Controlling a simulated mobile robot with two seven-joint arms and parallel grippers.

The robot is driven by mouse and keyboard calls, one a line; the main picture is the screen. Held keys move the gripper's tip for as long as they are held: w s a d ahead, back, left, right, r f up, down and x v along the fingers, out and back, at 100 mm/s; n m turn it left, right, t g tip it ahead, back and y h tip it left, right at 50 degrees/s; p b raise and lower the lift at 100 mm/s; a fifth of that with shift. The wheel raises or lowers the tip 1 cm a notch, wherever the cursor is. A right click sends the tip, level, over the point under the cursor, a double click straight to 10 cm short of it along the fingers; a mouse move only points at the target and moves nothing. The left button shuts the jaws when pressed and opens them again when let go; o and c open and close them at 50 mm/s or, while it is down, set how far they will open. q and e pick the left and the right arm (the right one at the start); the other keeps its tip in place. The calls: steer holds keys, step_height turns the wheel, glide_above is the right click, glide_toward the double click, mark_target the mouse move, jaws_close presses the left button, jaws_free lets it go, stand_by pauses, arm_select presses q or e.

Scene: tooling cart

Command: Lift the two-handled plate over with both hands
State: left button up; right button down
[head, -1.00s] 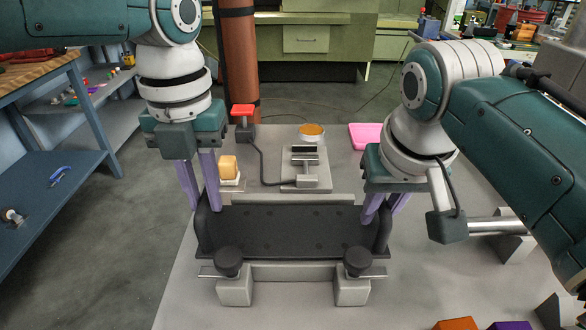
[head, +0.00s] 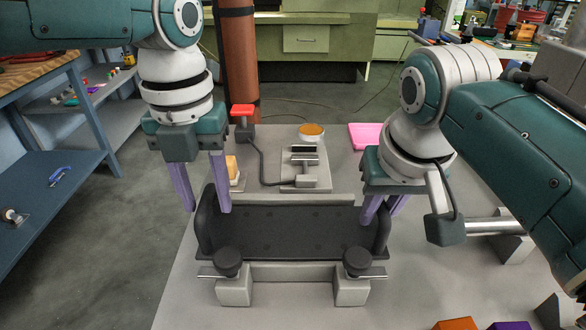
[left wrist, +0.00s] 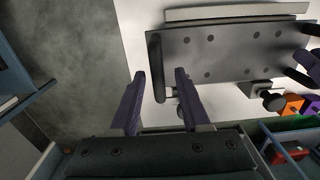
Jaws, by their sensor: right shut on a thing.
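The two-handled plate (head: 285,228) is a dark, wide plate with a raised handle at each end, level above the cart top. My left gripper (head: 206,210) is open, fingers pointing down, with its tips on either side of the plate's left handle (head: 204,228). In the left wrist view the left handle (left wrist: 157,68) shows between the fingertips (left wrist: 160,73); I cannot tell whether they touch it. My right gripper (head: 370,213) is shut on the plate's right handle (head: 383,232), partly hiding it.
Two black knobs (head: 228,262) (head: 358,262) on grey blocks stand in front of the plate. Orange (head: 456,324) and purple blocks lie front right.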

arm_select(q)
steer(key=shift+o, duration=0.4)
steer(key=shift+s+a+f, duration=0.1)
steer(key=shift+a+f, duration=0.05)
arm_select(e)
steer(key=c, duration=1.2)
jaws_free()
steer(key=shift+c, duration=0.2)
steer(key=o, duration=0.5)
arm_select(q)
steer(key=shift+o, duration=0.3)
arm_select(e)
steer(key=shift+o, duration=0.4)
steer(key=shift+s+f, duration=0.1)
steer(key=shift+f, duration=0.05)
arm_select(q)
steer(key=o, duration=0.4)
arm_select(e)
steer(key=o, duration=0.4)
arm_select(q)
steer(key=shift+r, duration=0.2)
arm_select(e)
steer(key=shift+r, duration=0.2)
